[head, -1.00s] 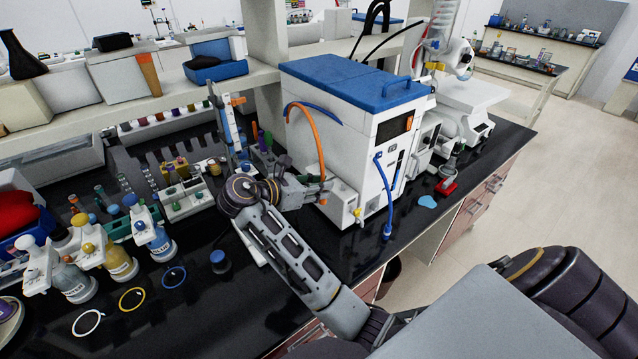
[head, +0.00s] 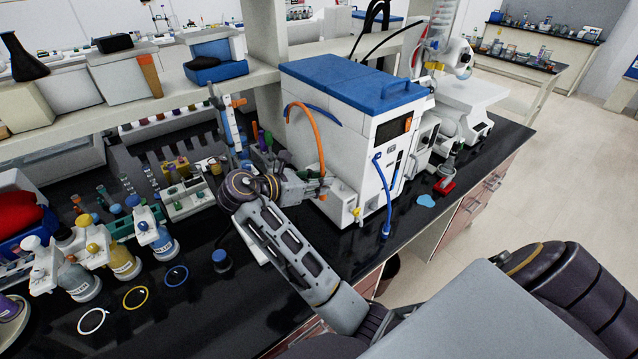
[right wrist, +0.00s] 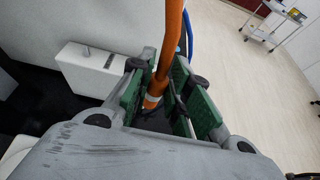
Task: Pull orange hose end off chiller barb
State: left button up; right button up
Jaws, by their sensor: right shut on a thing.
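The chiller (head: 345,130) is a white box with a blue lid on the black bench. The orange hose (head: 316,135) arches from its upper left side down to my right gripper (head: 322,186), beside the chiller's lower left. In the right wrist view, the orange hose end (right wrist: 153,100), with a pale band, lies between the green-padded fingers of my right gripper (right wrist: 155,85), which is shut on it. Below the band it is dark, and I cannot tell whether the end touches a barb. A small metal peg (right wrist: 87,50) stands on a white block at left. My left gripper is out of view.
A blue hose (head: 387,205) hangs at the chiller's front, and a yellow valve (head: 357,213) sits low on its side block. Bottles (head: 160,240), coloured rings (head: 134,298) and racks stand at left. A blue-capped jar (head: 221,260) stands near my right arm.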

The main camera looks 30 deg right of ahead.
jog(key=shift+r, duration=0.55)
jog(key=shift+r, duration=0.15)
jog(key=shift+r, duration=1.4)
jog(key=shift+r, duration=0.15)
jog(key=shift+r, duration=1.35)
jog(key=shift+r, duration=0.15)
jog(key=shift+r, duration=1.35)
jog(key=shift+f, duration=0.2)
